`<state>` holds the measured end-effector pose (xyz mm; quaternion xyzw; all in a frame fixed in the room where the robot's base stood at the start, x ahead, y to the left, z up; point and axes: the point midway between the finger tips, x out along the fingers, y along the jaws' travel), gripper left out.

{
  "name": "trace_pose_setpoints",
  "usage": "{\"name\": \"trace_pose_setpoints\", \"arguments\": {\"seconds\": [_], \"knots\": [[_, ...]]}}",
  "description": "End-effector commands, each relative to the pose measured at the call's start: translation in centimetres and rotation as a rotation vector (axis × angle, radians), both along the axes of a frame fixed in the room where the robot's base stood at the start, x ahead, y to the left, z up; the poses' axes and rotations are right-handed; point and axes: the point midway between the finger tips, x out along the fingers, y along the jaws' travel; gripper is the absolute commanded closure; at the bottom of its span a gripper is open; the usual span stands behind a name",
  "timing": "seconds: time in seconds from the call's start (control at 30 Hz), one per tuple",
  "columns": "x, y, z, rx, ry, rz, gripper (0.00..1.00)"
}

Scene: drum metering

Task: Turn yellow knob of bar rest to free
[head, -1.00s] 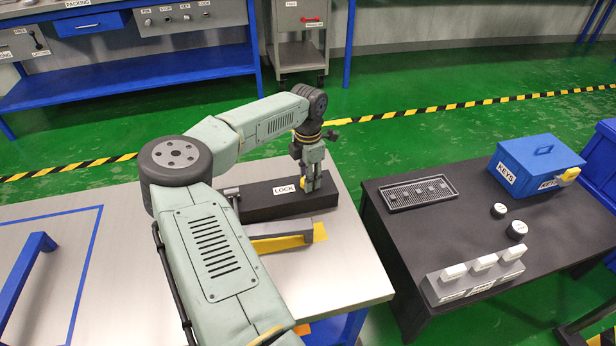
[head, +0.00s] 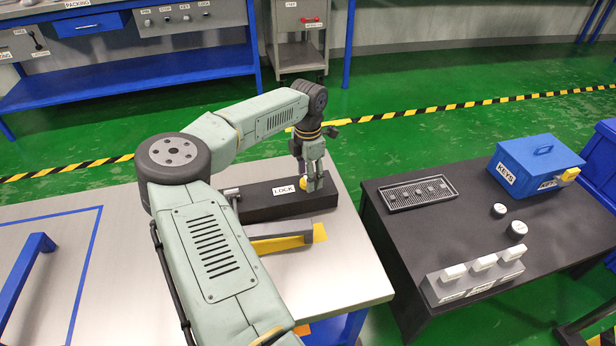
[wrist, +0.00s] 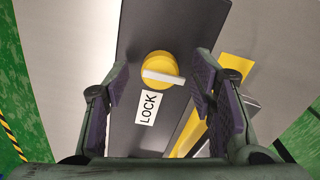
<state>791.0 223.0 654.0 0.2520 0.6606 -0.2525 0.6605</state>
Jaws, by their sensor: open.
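The yellow knob (wrist: 160,69) sits on top of the dark bar rest (wrist: 172,25), beside a white LOCK label (wrist: 148,108). A white pointer bar runs across the knob, roughly crosswise to the bar rest in the wrist view. My gripper (wrist: 158,80) is open, with one finger on each side of the knob and a visible gap to it. In the head view my gripper (head: 312,186) points down over the right end of the bar rest (head: 262,205). The knob (head: 304,184) is partly hidden there by the fingers. No FREE label shows.
A grey bar with a yellow strip (head: 280,243) lies in front of the bar rest on the metal table (head: 345,275). To the right, a dark table (head: 400,232) holds a blue KEYS box (head: 538,165), a tray (head: 420,193) and a switch block (head: 474,277).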

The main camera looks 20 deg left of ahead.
Motion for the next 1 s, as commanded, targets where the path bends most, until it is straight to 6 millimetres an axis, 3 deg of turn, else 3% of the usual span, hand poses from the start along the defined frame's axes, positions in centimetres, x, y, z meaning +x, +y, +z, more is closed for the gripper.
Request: {"name": "trace_pose_setpoints", "arguments": {"seconds": [0.3, 0.5, 0.7, 1.0], "knots": [[0.1, 0.1, 6.8, 0.002, -0.003, 0.001, 0.49], [0.0, 0.1, 9.8, 0.002, -0.003, 0.001, 0.49], [0.0, 0.0, 10.8, 0.001, -0.002, -0.001, 0.49], [0.0, 0.0, 10.8, 0.0, -0.001, -0.001, 0.49]]}}
